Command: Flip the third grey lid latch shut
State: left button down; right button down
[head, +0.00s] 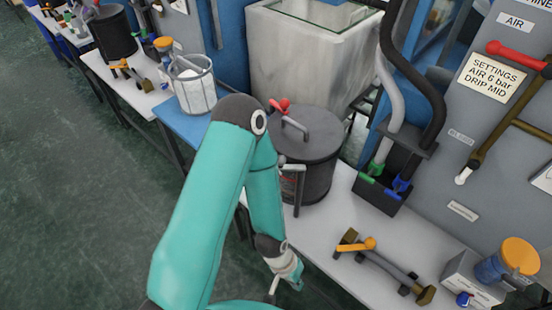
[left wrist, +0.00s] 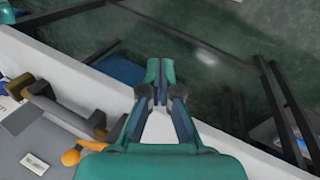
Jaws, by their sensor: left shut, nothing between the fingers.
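A dark grey drum (head: 318,180) with a flat lid (head: 305,133) stands on the white bench, partly behind my left arm. A grey bar-shaped latch (head: 297,188) hangs at the drum's front side, with its upper end near the lid rim. My arm hides part of that area, so I cannot tell exactly how the latch sits. My left gripper (head: 286,284) is below and in front of the drum, near the bench's front edge, apart from the latch. In the left wrist view its fingers (left wrist: 160,72) are together and empty. My right gripper is not in view.
A brass valve with an orange handle (head: 369,243) lies on the bench to the right. A grey panel (head: 480,130) with pipes rises behind. The green floor on the left is clear.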

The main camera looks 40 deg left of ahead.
pick_arm(q)
jog(key=w+r+m+y, duration=0.2)
jog(key=w+r+m, duration=1)
jog(key=r+m, duration=0.35)
jog(key=a+r+m+y, duration=0.2)
jog(key=a+r+m, duration=0.2)
jog(key=r, duration=0.7)
jog(key=a+r+m+y, duration=0.2)
jog(key=a+r+m, duration=0.2)
jog(key=r, duration=0.8)
jog(key=shift+a+m+b, duration=0.3)
jog(key=shift+m+b, duration=0.05)
jog(key=shift+b, duration=0.1)
jog(key=shift+w, duration=0.1)
